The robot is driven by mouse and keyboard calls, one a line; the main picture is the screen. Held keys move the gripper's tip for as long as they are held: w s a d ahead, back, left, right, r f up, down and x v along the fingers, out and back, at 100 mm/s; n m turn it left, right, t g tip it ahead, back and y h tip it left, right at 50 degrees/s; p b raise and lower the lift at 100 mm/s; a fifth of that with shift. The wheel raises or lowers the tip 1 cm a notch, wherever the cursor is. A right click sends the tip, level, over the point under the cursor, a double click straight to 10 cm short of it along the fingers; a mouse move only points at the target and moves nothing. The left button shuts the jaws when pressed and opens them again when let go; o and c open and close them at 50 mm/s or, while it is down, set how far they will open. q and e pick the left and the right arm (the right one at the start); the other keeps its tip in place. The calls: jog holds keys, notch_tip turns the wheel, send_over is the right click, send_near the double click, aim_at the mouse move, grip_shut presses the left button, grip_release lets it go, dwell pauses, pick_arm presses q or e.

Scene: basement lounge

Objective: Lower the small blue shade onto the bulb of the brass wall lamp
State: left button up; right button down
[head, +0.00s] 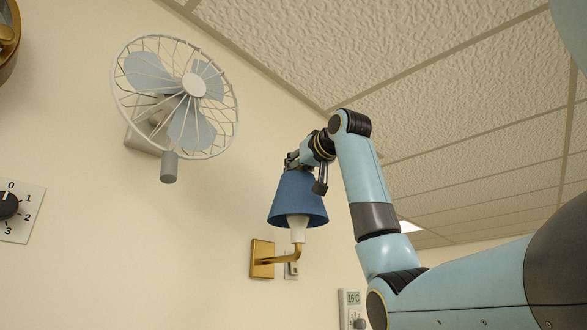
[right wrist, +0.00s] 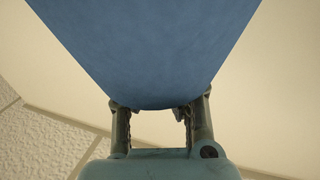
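The small blue shade (head: 297,195) is a cone with its wide end down, upright or nearly so, over the brass wall lamp (head: 262,257). The lamp's white upright part (head: 298,226) rises into the shade's open underside. Its upper end is hidden inside, so I cannot tell whether the shade rests on the bulb. My right gripper (head: 303,162) is at the shade's narrow top. In the right wrist view its two fingers (right wrist: 157,110) are closed on either side of the blue shade (right wrist: 150,50), which fills the upper middle. My left gripper is not in view.
A caged wall fan (head: 194,85) is up and left of the lamp. A switch plate (head: 291,268) is behind the lamp's arm. A thermostat (head: 353,300) is lower right, and a numbered dial (head: 12,208) is at the left edge. The wall between dial and lamp is bare.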

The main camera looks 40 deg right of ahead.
aim_at(308, 178)
jog(key=shift+f+b, duration=1.7)
jog(key=shift+f, duration=0.75)
jog(key=c, duration=2)
grip_release()
jog(key=shift+c, duration=0.2)
jog(key=o, duration=0.7)
jog(key=shift+s, duration=0.2)
jog(key=v, duration=1.1)
jog(key=shift+s+a, duration=0.15)
jog(key=shift+s, duration=0.15)
